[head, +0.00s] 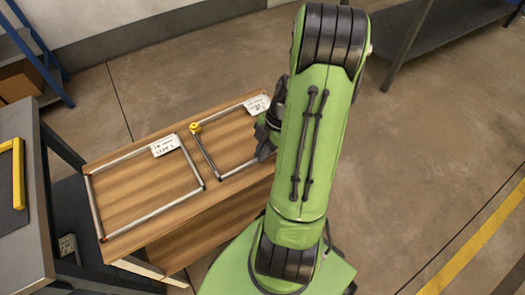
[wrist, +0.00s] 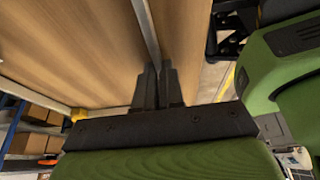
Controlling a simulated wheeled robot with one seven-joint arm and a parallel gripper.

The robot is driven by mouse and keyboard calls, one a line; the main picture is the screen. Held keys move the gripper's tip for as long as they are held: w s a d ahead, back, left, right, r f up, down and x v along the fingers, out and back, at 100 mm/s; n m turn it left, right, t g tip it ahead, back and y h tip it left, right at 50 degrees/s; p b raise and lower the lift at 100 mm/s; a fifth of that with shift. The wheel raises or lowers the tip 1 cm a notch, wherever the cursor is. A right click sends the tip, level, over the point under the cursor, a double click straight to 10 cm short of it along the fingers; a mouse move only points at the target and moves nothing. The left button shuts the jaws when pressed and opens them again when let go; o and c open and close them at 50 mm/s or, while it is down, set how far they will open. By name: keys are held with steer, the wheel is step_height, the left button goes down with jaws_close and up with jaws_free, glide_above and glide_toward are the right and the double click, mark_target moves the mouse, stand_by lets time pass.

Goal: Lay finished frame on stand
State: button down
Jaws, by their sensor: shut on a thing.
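A wooden-topped stand (head: 165,215) is at the left of the head view. A thin metal frame (head: 207,155) with a white label lies over its right part. My gripper (head: 266,137) is at this frame's right side, partly hidden by my arm. In the wrist view my gripper (wrist: 158,88) is shut on a metal bar of the frame (wrist: 146,28), with wood close behind it. I cannot tell whether the whole frame touches the wood. A second metal frame (head: 95,208) with a white label lies flat on the left part of the stand.
A small yellow piece (head: 195,128) sits at the held frame's left corner. A grey table (head: 22,240) with a yellow-edged item stands at the far left. A dark bench (head: 425,45) is at the upper right. The floor to the right is open.

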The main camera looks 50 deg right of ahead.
steer(key=c, duration=1.2)
jaws_free()
steer(key=shift+o, duration=0.2)
steer(key=shift+r+p, duration=3.1)
steer(key=shift+r, duration=0.95)
steer(key=shift+f, duration=0.1)
